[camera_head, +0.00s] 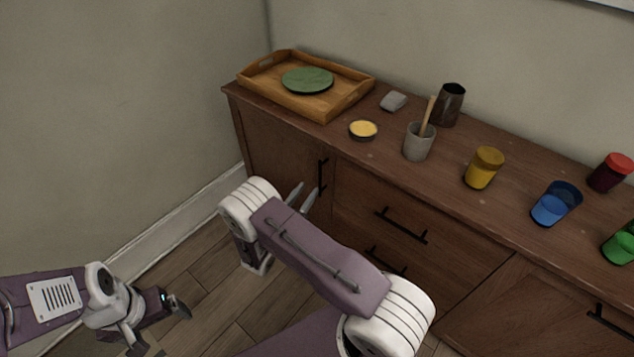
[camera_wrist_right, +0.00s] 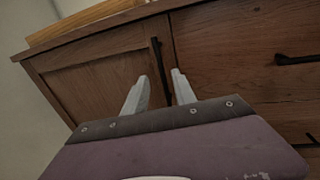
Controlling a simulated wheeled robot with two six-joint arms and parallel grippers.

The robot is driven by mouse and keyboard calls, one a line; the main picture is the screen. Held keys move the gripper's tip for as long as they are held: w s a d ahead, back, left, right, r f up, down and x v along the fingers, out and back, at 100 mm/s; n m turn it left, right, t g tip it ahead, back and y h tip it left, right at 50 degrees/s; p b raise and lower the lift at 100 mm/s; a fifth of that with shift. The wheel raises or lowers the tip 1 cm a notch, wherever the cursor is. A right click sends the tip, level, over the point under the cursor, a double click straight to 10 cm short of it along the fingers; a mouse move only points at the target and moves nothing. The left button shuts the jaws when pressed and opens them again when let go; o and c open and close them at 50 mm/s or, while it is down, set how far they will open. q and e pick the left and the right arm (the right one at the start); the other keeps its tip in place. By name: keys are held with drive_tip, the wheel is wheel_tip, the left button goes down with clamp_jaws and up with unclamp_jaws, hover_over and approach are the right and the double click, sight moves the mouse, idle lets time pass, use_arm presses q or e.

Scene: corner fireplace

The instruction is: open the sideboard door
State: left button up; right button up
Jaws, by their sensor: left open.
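The wooden sideboard (camera_head: 450,190) stands along the wall. Its left door (camera_head: 280,150) is closed and has a dark vertical bar handle (camera_head: 323,176) near its right edge. My right gripper (camera_head: 306,197) is open in front of that door, its fingertips close to the handle. In the right wrist view the two pale fingers (camera_wrist_right: 158,92) stand apart, with the handle (camera_wrist_right: 158,60) ahead of them and roughly between their lines. I cannot see contact. My left gripper (camera_head: 162,328) is open and empty, low at the lower left, away from the sideboard.
Drawers (camera_head: 400,225) with bar handles adjoin the door. Open floor (camera_head: 205,290) lies in front.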

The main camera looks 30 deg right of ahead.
sight(319, 175)
drive_tip(key=b+x, duration=0.1)
drive_tip(key=x, duration=0.8)
drive_tip(key=shift+r, duration=0.1)
clamp_jaws()
idle(1.1)
